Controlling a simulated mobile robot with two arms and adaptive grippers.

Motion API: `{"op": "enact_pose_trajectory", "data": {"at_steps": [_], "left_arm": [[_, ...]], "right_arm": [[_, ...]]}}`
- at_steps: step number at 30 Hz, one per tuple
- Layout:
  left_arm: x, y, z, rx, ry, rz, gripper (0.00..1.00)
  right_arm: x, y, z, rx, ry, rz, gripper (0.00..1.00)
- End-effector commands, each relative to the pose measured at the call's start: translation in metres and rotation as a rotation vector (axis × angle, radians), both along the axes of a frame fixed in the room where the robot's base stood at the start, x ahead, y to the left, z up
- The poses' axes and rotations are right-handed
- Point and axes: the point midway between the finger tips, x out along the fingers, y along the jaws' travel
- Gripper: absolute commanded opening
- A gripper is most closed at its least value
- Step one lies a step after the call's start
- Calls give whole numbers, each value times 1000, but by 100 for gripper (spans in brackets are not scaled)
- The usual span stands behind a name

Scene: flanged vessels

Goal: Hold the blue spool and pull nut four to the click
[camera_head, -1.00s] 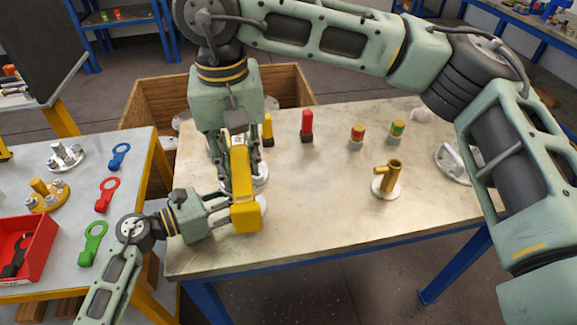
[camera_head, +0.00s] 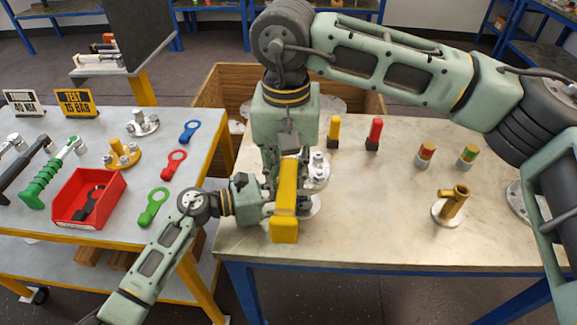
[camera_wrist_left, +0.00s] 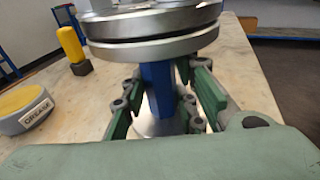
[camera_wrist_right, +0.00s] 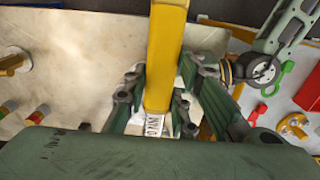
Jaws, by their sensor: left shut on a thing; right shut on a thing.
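My left gripper (camera_wrist_left: 160,97) is shut around the blue spool (camera_wrist_left: 158,82), which stands upright between two grey steel flanges; the upper pair of flanges (camera_wrist_left: 152,38) fills the top of the left wrist view. In the head view, the flange (camera_head: 319,172) with nuts shows partly beside my right gripper (camera_head: 284,178); the blue part is hidden there. My right gripper is shut on a yellow tool (camera_head: 284,215) with a block-like end. In the right wrist view, the yellow tool (camera_wrist_right: 166,50) carries a white label between the fingers. Which nut is four cannot be told.
A yellow-and-black piece (camera_head: 333,132), a red-and-black piece (camera_head: 374,134) and a brass fitting (camera_head: 452,205) stand on the table. A grease tin (camera_wrist_left: 22,108) is near the spool. The left table holds a red bin (camera_head: 112,190) and ring spanners. The right front tabletop is clear.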

Motion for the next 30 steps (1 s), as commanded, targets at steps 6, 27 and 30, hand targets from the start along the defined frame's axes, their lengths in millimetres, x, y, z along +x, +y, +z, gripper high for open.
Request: {"op": "enact_pose_trajectory", "data": {"at_steps": [6,27,30], "left_arm": [[1,1,1,1,-2,4,6],[1,1,1,1,-2,4,6],[1,1,1,1,-2,4,6]], "right_arm": [[0,0,1,1,-1,0,0],[1,0,-21,1,-1,-1,0],[0,0,-23,1,-1,0,0]]}}
